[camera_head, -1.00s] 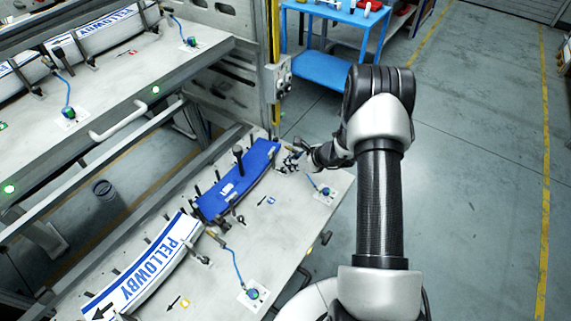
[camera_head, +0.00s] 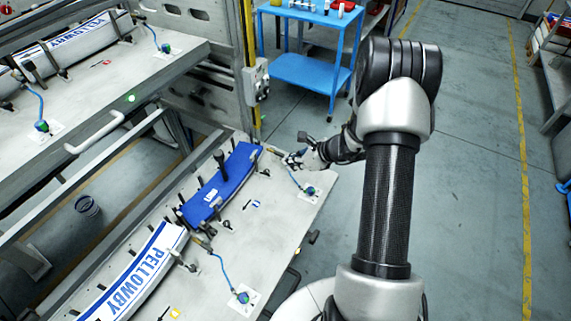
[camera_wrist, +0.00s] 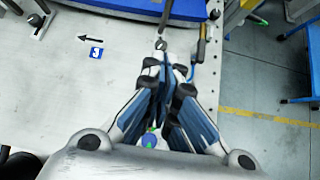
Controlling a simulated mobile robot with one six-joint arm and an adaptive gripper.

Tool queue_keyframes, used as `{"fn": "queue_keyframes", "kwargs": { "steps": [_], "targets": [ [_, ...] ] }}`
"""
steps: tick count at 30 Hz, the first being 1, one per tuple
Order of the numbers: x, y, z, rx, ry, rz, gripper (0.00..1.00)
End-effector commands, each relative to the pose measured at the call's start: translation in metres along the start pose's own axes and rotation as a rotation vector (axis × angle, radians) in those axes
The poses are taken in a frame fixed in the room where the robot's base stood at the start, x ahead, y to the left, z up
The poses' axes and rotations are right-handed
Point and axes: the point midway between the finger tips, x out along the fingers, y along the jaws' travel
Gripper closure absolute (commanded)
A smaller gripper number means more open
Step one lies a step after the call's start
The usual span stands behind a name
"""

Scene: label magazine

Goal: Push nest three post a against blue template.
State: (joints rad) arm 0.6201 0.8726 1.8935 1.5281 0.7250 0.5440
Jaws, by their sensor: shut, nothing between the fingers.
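The blue template (camera_head: 225,180) lies on the grey pull-out table, with short dark posts along its edges and a taller black knob standing on it. Its edge also shows at the top of the wrist view (camera_wrist: 120,5). My gripper (camera_head: 288,160) is just off the template's far right end. In the wrist view my gripper (camera_wrist: 168,62) is shut and empty. Its fingertips point at a dark post (camera_wrist: 167,14) with a round metal end, close to the template's edge. Whether they touch it I cannot tell. A blue "3" mark (camera_wrist: 96,53) is on the table beside it.
A white PELLOWBY label strip (camera_head: 135,275) lies nearer on the same table. Blue cables run to round buttons (camera_head: 242,297). A hose fitting (camera_wrist: 200,46) is close right of my fingers. A blue cart (camera_head: 305,70) stands behind; the floor at right is clear.

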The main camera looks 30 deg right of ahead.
Motion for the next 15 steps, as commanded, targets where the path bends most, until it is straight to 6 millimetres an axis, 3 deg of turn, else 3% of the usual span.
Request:
{"fn": "queue_keyframes", "kwargs": {
  "steps": [12,15],
  "targets": [
    [0.089,0.002,-0.002,-0.003,0.001,0.003,1.00],
    [0.099,0.001,0.012,-0.006,-0.001,0.002,1.00]
  ]
}}
